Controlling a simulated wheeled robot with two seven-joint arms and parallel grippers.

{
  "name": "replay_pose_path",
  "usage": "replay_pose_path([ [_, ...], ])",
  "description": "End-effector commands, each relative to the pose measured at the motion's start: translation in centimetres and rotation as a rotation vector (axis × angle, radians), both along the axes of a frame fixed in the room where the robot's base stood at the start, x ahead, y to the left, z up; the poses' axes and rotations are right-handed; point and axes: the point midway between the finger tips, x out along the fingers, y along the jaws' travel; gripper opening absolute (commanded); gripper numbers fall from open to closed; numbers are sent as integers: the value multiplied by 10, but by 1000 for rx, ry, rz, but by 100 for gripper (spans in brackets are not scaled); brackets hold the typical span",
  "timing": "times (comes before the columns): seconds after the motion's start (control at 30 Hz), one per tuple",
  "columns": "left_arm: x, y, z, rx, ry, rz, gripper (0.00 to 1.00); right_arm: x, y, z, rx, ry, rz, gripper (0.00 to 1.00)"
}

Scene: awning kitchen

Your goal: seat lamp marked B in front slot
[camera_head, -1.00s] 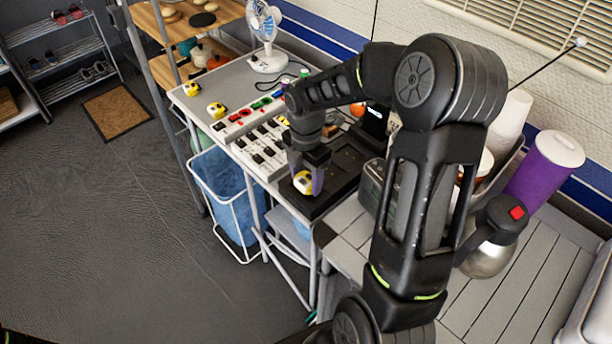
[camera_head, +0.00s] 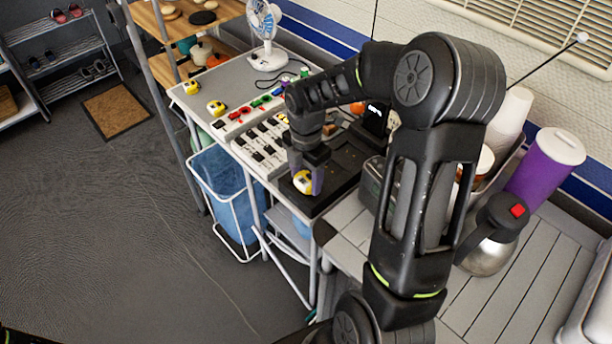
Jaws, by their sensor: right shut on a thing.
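My right gripper (camera_head: 308,184) points down and is shut on a yellow-and-white lamp (camera_head: 302,182). The lamp is at the near left end of a black slotted tray (camera_head: 345,178); I cannot tell whether it is seated in a slot or just above it. The lamp's letter is too small to read. Two similar yellow-and-white lamps, one at the back left (camera_head: 191,87) and one nearer (camera_head: 216,108), stand on the grey table. Their letters cannot be read either. My left gripper is not in view.
A panel with dark switches (camera_head: 262,146) and a strip with red and green parts (camera_head: 250,112) lie left of the tray. A white fan (camera_head: 266,40) stands behind. A steel kettle (camera_head: 490,245) and purple jug (camera_head: 545,170) stand to the right. A blue bin (camera_head: 225,185) is below.

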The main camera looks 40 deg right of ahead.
Motion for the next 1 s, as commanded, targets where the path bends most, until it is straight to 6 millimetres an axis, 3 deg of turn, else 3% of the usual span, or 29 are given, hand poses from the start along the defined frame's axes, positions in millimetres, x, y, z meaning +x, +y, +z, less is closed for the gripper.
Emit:
replay_pose_path([
  [0.3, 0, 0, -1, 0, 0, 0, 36, -1, 0, -2, 1, 2, 0, 20],
  [0.33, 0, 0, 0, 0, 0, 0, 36, -1, 0, -2, 1, 2, 0, 58],
  [0.6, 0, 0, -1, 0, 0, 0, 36, -2, 1, -3, 2, 6, 0, 80],
  [0.8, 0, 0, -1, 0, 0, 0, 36, -4, 0, -3, 2, 11, -1, 81],
  [0.83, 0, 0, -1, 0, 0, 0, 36, -4, 0, -4, 3, 12, -1, 73],
  [0.93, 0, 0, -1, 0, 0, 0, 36, -4, 0, -4, 3, 12, -1, 81],
  [1.0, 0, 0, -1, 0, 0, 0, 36, -4, 0, -4, 3, 13, -2, 81],
])
